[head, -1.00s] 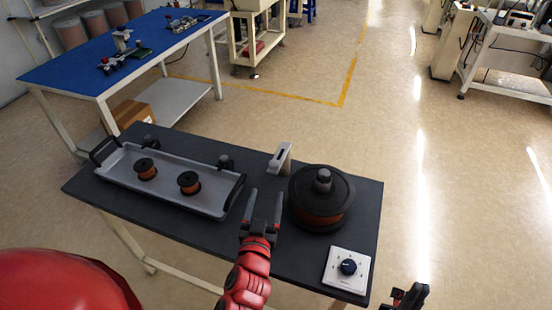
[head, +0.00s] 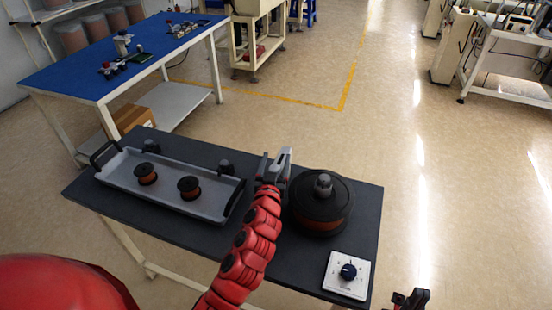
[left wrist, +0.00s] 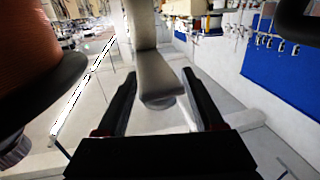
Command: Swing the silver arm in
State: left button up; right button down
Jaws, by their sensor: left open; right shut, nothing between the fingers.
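The silver arm (head: 286,155) stands at the back of the dark table, just left of the big spool (head: 318,218). In the left wrist view the silver arm (left wrist: 155,72) hangs down between the two dark fingers, with small gaps on both sides. My left gripper (head: 273,164) is open around it, and the gripper partly hides the arm in the head view. The big spool with copper-coloured winding also fills the upper left of the left wrist view (left wrist: 40,45). My right gripper (head: 410,297) is shut and empty, low at the right, off the table's edge.
A grey tray (head: 208,207) with two small copper spools (head: 146,174) lies on the left of the dark table (head: 190,240). A white control box with a dark knob (head: 348,271) sits at the front right. A blue-topped bench (head: 90,72) stands behind.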

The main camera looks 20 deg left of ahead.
pick_arm(q)
jog(key=shift+w, duration=0.2)
grip_shut()
dwell(0.3)
jog(key=shift+f, duration=0.1)
dwell(1.0)
